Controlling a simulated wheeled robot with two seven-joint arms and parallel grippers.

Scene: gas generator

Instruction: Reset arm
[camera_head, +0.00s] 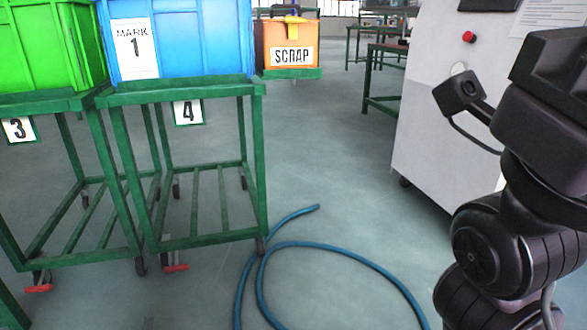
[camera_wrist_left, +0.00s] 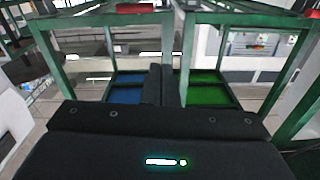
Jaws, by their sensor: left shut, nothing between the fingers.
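My left gripper (camera_wrist_left: 161,72) shows in the left wrist view. Its dark fingers are together at the middle, with nothing seen between them. Beyond it stand green metal frames, and they look apart from the fingers. In the head view a dark arm of mine reaches up along the right edge, with a small camera on it. It comes in from the right, and its gripper fingers are not seen. I cannot make out the left gripper in the head view.
A green bin (camera_head: 40,45) and a blue bin (camera_head: 200,40) stand on green wheeled carts at left. An orange SCRAP box (camera_head: 290,35) is behind. A blue hose (camera_head: 330,250) lies on the floor. A white cabinet (camera_head: 430,120) stands right.

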